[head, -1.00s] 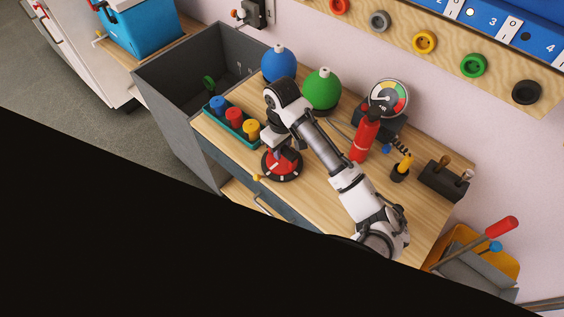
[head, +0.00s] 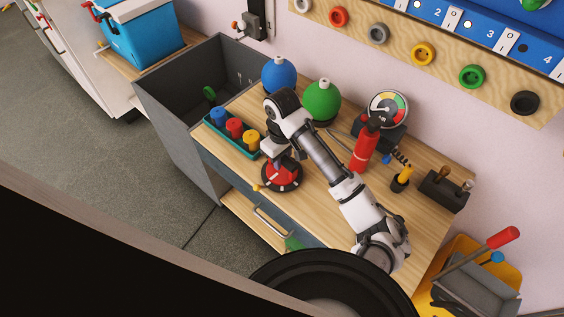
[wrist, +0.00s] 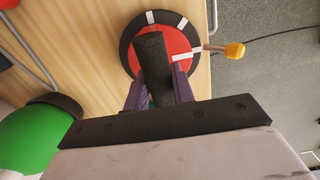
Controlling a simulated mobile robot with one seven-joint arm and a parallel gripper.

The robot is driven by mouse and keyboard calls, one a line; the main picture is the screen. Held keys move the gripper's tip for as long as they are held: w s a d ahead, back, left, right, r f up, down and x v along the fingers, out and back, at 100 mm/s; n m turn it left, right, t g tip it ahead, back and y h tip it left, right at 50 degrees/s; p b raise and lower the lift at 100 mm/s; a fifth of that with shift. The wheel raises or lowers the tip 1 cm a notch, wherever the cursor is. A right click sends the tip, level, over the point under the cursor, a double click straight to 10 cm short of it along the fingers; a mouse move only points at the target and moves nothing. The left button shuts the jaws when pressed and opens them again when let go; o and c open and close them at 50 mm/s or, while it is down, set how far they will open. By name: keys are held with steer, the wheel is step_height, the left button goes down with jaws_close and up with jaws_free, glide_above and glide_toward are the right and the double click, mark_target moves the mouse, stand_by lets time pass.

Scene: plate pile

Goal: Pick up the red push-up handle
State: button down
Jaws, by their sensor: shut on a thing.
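The red push-up handle (head: 283,183) stands near the front edge of the wooden bench top, with a red round base and dark rim with white marks. In the wrist view its black grip (wrist: 151,60) rises over the red base (wrist: 177,42). My gripper (head: 277,154) comes down on it from above, mostly hidden by my arm in the head view. In the wrist view the purple fingers of my gripper (wrist: 160,90) are shut on the black grip, one on each side. The base appears to be on the bench; any small gap under it cannot be told.
A teal tray (head: 213,127) with blue, red and yellow pegs is left of the handle. A blue ball (head: 279,75) and a green ball (head: 322,99) stand behind. A yellow-tipped lever (wrist: 234,50) juts past the bench edge. A red cylinder (head: 364,150) and gauge (head: 388,108) are right.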

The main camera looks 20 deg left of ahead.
step_height(320, 180, up, 20)
steer(key=p, duration=0.2)
stand_by(0.4)
